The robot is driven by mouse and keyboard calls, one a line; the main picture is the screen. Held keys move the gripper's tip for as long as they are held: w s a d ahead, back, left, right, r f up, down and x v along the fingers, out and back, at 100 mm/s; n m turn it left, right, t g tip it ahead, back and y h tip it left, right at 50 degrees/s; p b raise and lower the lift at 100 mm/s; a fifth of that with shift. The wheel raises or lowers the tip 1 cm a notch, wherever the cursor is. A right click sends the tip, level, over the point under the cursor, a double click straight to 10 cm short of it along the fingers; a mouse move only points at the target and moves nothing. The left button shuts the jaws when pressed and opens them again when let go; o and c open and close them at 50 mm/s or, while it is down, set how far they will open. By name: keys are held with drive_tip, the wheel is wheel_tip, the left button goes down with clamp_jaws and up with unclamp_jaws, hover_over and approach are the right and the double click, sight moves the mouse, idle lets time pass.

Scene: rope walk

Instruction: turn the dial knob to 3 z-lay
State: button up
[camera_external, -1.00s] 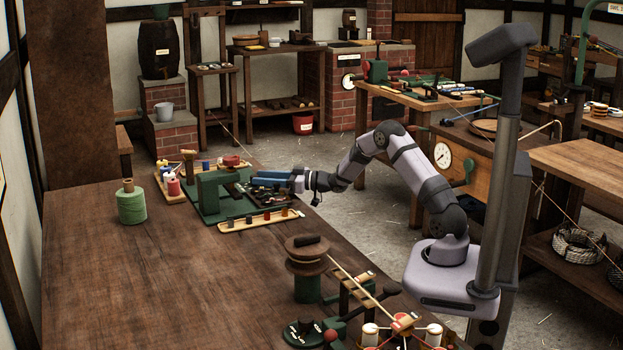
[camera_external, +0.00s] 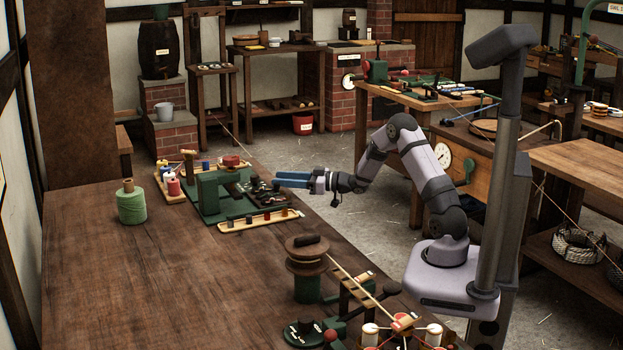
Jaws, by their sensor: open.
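My gripper (camera_external: 278,179), with blue fingers, is open and empty. It points left, just off the right side of the green machine (camera_external: 208,193) on the long bench. That machine carries a red disc on top and a dark panel (camera_external: 262,194) with small parts facing my gripper. A green round plate (camera_external: 303,334) with a dark knob and small pale labels lies at the near end of the bench, far from my gripper. I cannot tell which of these is the dial knob. The lettering and any pointer are too small to read.
A tray of small dark pegs (camera_external: 258,221) lies in front of the green machine. A green twine spool (camera_external: 131,205) stands to the left on the bench (camera_external: 150,270). A brown reel (camera_external: 306,257) stands nearer the camera. The bench middle is clear.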

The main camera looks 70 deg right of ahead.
sight(263, 185)
drive_tip(key=shift+w+d+r+n+y, duration=0.2)
drive_tip(key=shift+w+d+n+y, duration=0.15)
drive_tip(key=shift+y, duration=0.25)
drive_tip(key=shift+w+d+r+n+y, duration=0.15)
drive_tip(key=shift+w+d+n+y, duration=0.1)
drive_tip(key=shift+d+n+y, duration=0.3)
drive_tip(key=shift+d+f+n+g+y+p, duration=0.1)
drive_tip(key=shift+d+n+g+y+p, duration=0.35)
drive_tip(key=shift+y, duration=0.5)
drive_tip(key=shift+s+d+f+n+g+y, duration=0.1)
drive_tip(key=shift+d+f+n+g+y, duration=0.1)
drive_tip(key=shift+f+n+g+y, duration=0.25)
drive_tip(key=shift+r, duration=0.2)
drive_tip(key=shift+x, duration=3.65)
drive_tip(key=c, duration=1)
